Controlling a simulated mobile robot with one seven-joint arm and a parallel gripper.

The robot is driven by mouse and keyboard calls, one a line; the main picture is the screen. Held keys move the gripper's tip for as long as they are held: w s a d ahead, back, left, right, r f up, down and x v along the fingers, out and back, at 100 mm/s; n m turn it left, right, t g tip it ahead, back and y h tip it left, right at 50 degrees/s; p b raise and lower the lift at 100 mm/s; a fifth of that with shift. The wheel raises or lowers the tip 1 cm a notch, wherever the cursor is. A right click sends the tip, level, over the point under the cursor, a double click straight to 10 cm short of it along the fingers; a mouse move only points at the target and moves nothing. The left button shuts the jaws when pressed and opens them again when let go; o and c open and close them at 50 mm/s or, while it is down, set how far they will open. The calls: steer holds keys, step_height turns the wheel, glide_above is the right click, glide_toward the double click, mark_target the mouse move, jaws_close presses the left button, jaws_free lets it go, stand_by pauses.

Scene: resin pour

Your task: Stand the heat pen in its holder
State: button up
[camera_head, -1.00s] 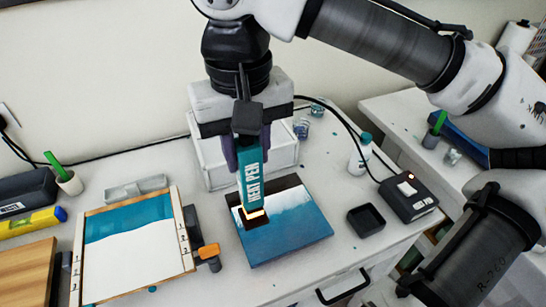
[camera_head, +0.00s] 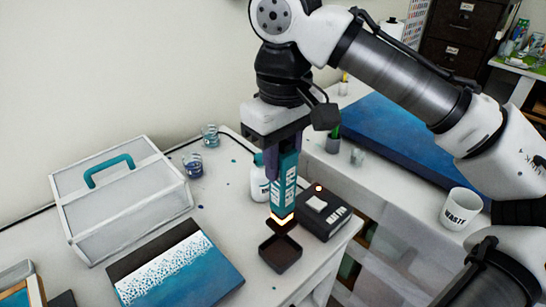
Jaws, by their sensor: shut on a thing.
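My gripper (camera_head: 271,155) is shut on the heat pen (camera_head: 284,183), a teal stick with white lettering. The pen hangs upright with its tip down, and the tip glows orange. In the head view the tip shows just above the far edge of a small square black open tray (camera_head: 281,262), which looks like the holder. The pen's tip appears clear of the tray, though the exact gap is hard to judge. The pen's upper end is hidden between the jaws.
A black control box (camera_head: 323,213) with an orange-red light stands right of the pen. A white bottle (camera_head: 260,184) is close behind it. A painted panel (camera_head: 178,272) and a white toolbox (camera_head: 118,205) are left. A waste cup (camera_head: 461,208) stands right.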

mark_target(281, 200)
steer(key=shift+f+b, duration=3)
steer(key=shift+b, duration=0.15)
steer(key=shift+f+b, duration=0.6)
steer(key=shift+f, duration=1.1)
steer(key=o, duration=1)
steer(key=shift+o, duration=0.2)
step_height(281, 200, up, 14)
steer(key=shift+f+p, duration=0.1)
steer(key=shift+p, duration=0.65)
